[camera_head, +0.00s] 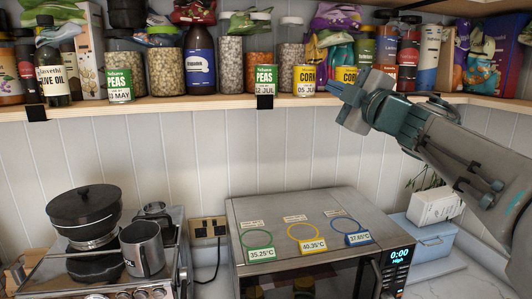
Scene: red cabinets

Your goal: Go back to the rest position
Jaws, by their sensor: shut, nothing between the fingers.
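My gripper (345,98) is shut and empty, with its fingers pointing left, at the upper right of the view. It is in front of the shelf's front edge, near a yellow-labelled can (347,76) whose lower part it covers. My arm reaches in from the right edge.
A wall shelf (190,104) holds jars, bottles, cans and bags.

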